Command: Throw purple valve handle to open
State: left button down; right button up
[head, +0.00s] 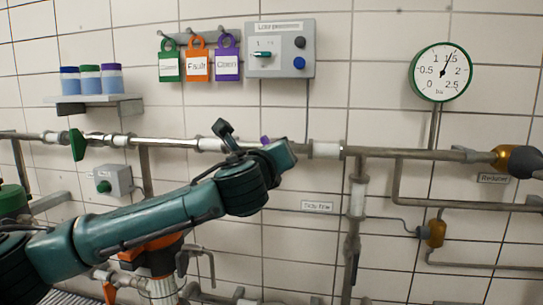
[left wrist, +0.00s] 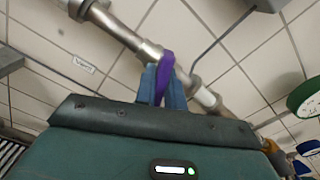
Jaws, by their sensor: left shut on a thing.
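The purple valve handle (head: 265,140) sits on the upper grey pipe and is mostly hidden behind my left gripper (head: 281,153) in the head view. In the left wrist view the purple handle (left wrist: 165,66) is a narrow bar at the pipe, slanting across the pipe's line. The blue fingers of my left gripper (left wrist: 162,84) are shut on it from both sides. The valve body behind the handle is largely covered. My right gripper is in neither view.
A green valve handle (head: 77,144) is on the same pipe at the left. Above are a grey control box (head: 280,48), hanging tags (head: 197,62) and a shelf (head: 100,105) with jars. A round gauge (head: 441,72) is at the right. Lower pipes run beneath my arm.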

pick_arm(q)
jog(key=n, duration=0.3)
jog(key=shift+f, duration=0.15)
jog(key=n, duration=0.3)
jog(key=shift+a+n+b, duration=0.1)
jog(key=shift+n+b, duration=0.2)
jog(key=shift+b, duration=0.1)
jog(key=n, duration=0.3)
jog(key=shift+f, duration=0.1)
jog(key=shift+n, duration=1.6)
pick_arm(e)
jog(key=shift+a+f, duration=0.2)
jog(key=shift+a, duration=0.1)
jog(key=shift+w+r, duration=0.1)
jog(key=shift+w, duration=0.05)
pick_arm(q)
jog(key=c, duration=1.5)
grip_release()
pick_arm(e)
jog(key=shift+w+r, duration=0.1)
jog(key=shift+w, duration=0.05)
